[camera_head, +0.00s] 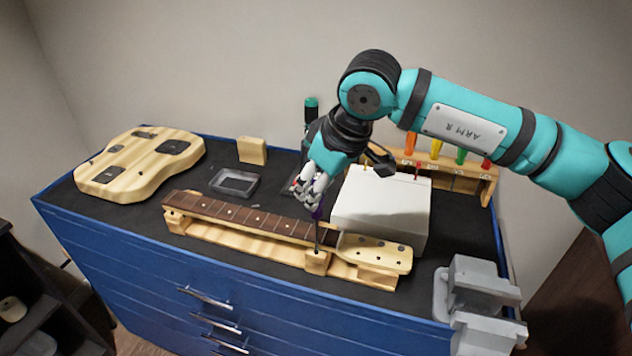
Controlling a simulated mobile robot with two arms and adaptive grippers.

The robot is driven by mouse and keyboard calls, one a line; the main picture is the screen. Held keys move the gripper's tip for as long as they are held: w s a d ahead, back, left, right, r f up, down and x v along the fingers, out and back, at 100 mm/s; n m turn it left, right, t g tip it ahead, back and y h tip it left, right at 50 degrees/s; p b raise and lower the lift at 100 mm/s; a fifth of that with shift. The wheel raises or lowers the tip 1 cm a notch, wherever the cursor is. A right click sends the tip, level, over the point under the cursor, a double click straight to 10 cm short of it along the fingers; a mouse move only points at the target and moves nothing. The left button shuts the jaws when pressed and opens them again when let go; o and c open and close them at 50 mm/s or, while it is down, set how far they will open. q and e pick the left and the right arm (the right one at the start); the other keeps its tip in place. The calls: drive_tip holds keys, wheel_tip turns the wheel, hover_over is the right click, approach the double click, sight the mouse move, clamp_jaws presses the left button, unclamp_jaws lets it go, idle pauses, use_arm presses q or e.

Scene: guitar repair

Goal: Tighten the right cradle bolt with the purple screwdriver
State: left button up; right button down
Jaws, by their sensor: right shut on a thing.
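My right gripper (315,193) is shut on the purple screwdriver (318,215). The screwdriver points down, with its shaft close to upright. Its lower end is at a small wooden block (316,262) on the front side of the cradle (236,243). I cannot tell whether the tip touches the bolt; the bolt is too small to make out. A guitar neck (240,215) lies along the cradle, with its headstock (376,252) to the right. My left gripper is not in view.
A white box (380,208) stands right behind the neck. A wooden rack (465,180) holds several coloured screwdrivers. A guitar body (140,165), a grey tray (234,183) and a wooden block (252,150) are at the left and back. A grey vise (475,290) is at the front right corner.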

drive_tip(key=shift+a+n, duration=0.1)
drive_tip(key=shift+n, duration=0.3)
drive_tip(key=shift+b, duration=0.45)
idle(1.1)
drive_tip(key=shift+s+f+b, duration=0.1)
drive_tip(key=shift+f+b, duration=0.3)
drive_tip(key=shift+b, duration=0.1)
